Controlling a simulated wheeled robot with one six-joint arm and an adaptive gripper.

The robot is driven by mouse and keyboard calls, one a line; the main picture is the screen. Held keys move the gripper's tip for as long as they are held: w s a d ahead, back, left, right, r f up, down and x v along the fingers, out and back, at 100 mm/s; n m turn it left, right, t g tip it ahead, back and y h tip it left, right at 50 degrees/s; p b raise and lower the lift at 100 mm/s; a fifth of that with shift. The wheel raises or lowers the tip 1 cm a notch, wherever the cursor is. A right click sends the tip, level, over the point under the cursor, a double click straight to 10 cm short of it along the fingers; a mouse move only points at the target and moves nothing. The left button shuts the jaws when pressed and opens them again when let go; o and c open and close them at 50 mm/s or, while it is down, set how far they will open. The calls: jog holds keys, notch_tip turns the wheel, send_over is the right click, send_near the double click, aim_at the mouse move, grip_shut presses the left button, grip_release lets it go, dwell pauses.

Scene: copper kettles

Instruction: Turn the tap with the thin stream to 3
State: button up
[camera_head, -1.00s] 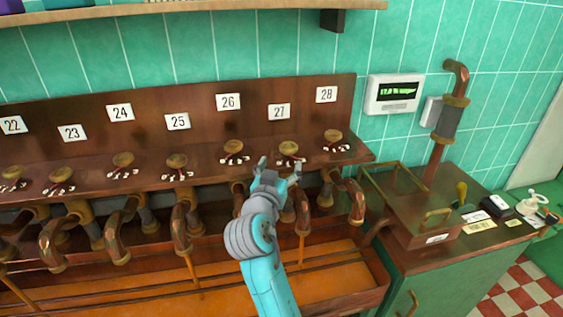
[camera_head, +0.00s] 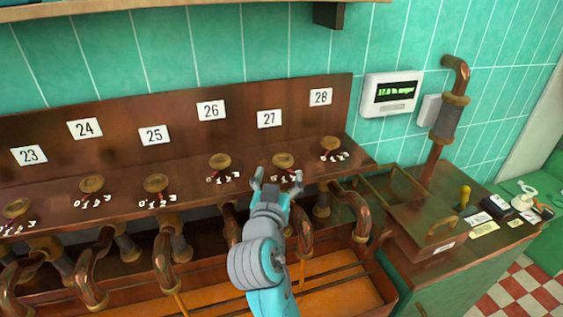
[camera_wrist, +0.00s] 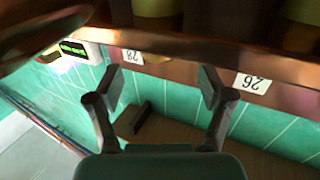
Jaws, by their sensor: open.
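A row of brass tap knobs sits on a copper ledge under numbered plates, each with a small printed scale. The knob under 27 (camera_head: 283,161) is just beyond my gripper (camera_head: 277,180), which is open with nothing between its fingers. The knob under 26 (camera_head: 220,163) is to its left and the knob under 28 (camera_head: 330,144) to its right. A narrow stream (camera_head: 302,276) falls below the spout under 27, and another stream (camera_head: 181,305) falls near the spout under 25. In the wrist view my open gripper (camera_wrist: 160,85) faces the wall, with plates 28 and 26 upside down.
An orange trough (camera_head: 340,296) runs below the spouts. A copper box (camera_head: 415,228) and a vertical pipe (camera_head: 449,118) stand on the right counter. A white display (camera_head: 392,94) hangs on the tiled wall. A shelf (camera_head: 180,15) crosses the top.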

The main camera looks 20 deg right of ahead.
aim_at(282, 167)
jog(key=x, duration=0.5)
jog(key=shift+w+d, duration=0.1)
jog(key=shift+w, duration=0.2)
jog(key=c, duration=1.2)
